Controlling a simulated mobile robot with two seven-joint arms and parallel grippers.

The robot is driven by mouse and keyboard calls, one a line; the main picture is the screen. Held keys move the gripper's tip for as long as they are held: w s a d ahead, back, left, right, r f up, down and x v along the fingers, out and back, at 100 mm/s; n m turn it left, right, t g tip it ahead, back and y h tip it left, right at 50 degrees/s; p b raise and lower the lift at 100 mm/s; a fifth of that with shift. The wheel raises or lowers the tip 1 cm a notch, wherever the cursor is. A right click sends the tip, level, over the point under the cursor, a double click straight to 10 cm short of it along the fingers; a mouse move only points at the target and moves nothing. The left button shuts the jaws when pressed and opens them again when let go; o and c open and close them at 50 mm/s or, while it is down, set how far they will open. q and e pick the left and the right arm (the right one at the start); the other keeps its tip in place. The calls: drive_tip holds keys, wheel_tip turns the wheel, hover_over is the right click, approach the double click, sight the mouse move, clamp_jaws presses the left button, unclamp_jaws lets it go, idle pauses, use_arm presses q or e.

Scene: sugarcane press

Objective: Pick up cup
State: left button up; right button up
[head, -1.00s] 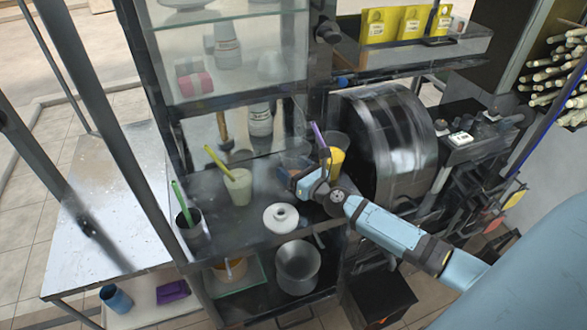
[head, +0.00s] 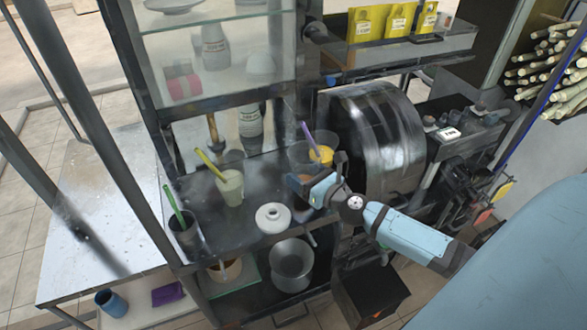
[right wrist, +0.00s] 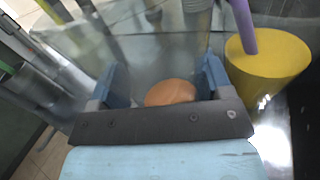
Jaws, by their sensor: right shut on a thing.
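My right gripper (head: 312,190) is shut on a clear cup (head: 298,197) with orange-brown contents, at the right end of the dark counter. In the right wrist view the gripper (right wrist: 158,85) has one blue finger on each side of the cup, and the orange-brown contents (right wrist: 171,93) show between them. I cannot tell whether the cup's base touches the counter. A second clear cup with yellow contents (head: 320,156) and a purple straw stands just behind; it also shows as a yellow shape (right wrist: 268,70) right of my gripper. My left gripper is not in view.
A pale green cup (head: 230,188) with a yellow straw, a dark cup (head: 185,228) with a green straw and a white ring-shaped thing (head: 272,217) stand on the counter to the left. A large drum (head: 375,135) stands close on the right. Glass shelves rise behind.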

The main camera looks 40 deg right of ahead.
drive_tip(key=s, duration=0.2)
drive_tip(key=s+b, duration=0.1)
drive_tip(key=s, duration=0.1)
drive_tip(key=s+d+b, duration=0.1)
drive_tip(key=s, duration=0.1)
drive_tip(key=shift+s+f, duration=0.15)
drive_tip(key=shift+s, duration=0.2)
drive_tip(key=shift+s+d+b, duration=0.15)
drive_tip(key=shift+s+b, duration=0.25)
drive_tip(key=shift+s, duration=0.55)
drive_tip(key=shift+s+d+b, duration=0.15)
drive_tip(key=shift+s+b, duration=0.25)
drive_tip(key=shift+s, duration=0.5)
